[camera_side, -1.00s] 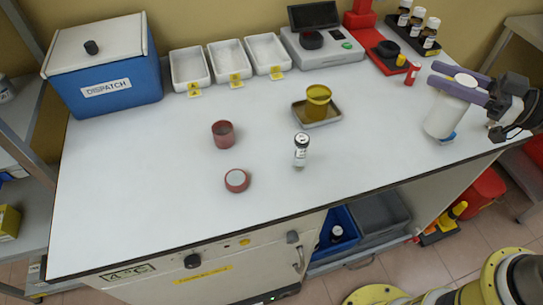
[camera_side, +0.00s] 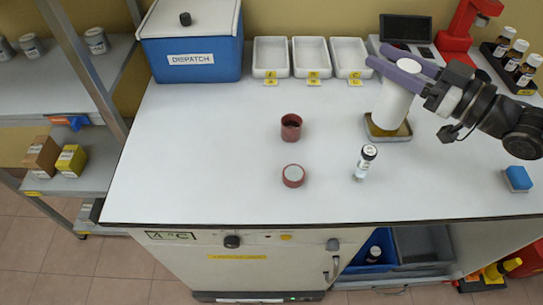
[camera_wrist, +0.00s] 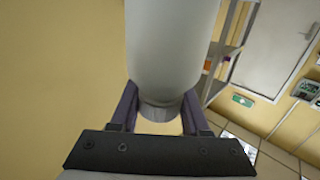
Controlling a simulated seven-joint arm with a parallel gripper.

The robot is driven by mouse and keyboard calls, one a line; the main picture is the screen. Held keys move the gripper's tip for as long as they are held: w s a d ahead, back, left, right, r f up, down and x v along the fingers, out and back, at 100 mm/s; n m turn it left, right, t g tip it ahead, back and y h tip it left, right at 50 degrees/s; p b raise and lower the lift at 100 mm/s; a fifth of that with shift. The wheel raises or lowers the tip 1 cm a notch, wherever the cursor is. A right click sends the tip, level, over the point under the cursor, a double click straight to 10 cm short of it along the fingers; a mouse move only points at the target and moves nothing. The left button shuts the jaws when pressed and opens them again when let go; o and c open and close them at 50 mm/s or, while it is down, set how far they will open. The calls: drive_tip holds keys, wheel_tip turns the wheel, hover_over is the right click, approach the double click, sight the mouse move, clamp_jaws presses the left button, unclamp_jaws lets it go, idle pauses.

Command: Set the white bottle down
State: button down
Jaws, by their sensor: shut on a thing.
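The white bottle (camera_side: 393,104) is in my gripper (camera_side: 378,56), whose two purple fingers are shut around its upper part near the cap. The bottle is nearly upright, in front of or over the small tray (camera_side: 372,133) with a yellowish inside. I cannot tell whether its base touches the tray. The yellow cup seen earlier in that tray is hidden now. In the wrist view the bottle (camera_wrist: 170,45) fills the upper middle, with its neck end between my fingers (camera_wrist: 160,110).
White trays (camera_side: 311,57) and the blue dispatch box (camera_side: 192,50) are behind. A blue block (camera_side: 518,178) lies right. The left bench top is clear.

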drive_tip(key=s+a+f+n+g+y, duration=0.1)
drive_tip(key=s+a+n+g+y, duration=0.15)
drive_tip(key=s+a, duration=0.55)
drive_tip(key=s+a+f+n+g+y, duration=0.1)
drive_tip(key=s+a+n+g, duration=0.3)
drive_tip(key=a, duration=0.6)
drive_tip(key=w+a+f+m+t, duration=0.1)
drive_tip(key=w+a+f+m, duration=0.1)
drive_tip(key=w+a+f, duration=0.4)
drive_tip(key=shift+a+f, duration=2.5)
drive_tip(key=shift+f, duration=0.8)
drive_tip(key=shift+f, duration=0.15)
drive_tip(key=shift+c, duration=1.9)
unclamp_jaws()
